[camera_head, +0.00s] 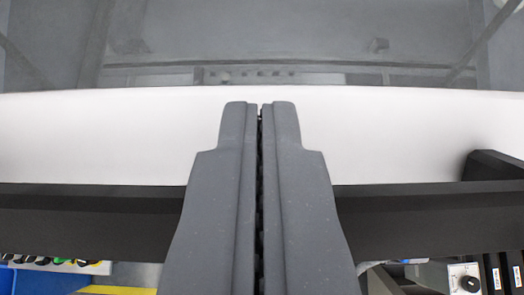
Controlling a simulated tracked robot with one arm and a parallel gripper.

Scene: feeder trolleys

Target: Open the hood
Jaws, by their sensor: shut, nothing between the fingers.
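My gripper (260,110) is in the middle of the view, its two grey fingers side by side with only a thin dark seam between them. It is shut and holds nothing. What appears to be the hood shows as a wide white band (110,135) across the view, with a grey see-through panel (300,40) above it. A long dark bar (90,215) runs along the band's lower edge and continues on the right. My fingers cover the middle of the bar and overlap the band. I cannot tell whether they touch either one.
A black bracket-like part (490,168) stands at the right end of the bar. Below the bar are a blue bin (40,282) and a yellow strip (105,290) at lower left, and a white box with a black knob (468,283) at lower right.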

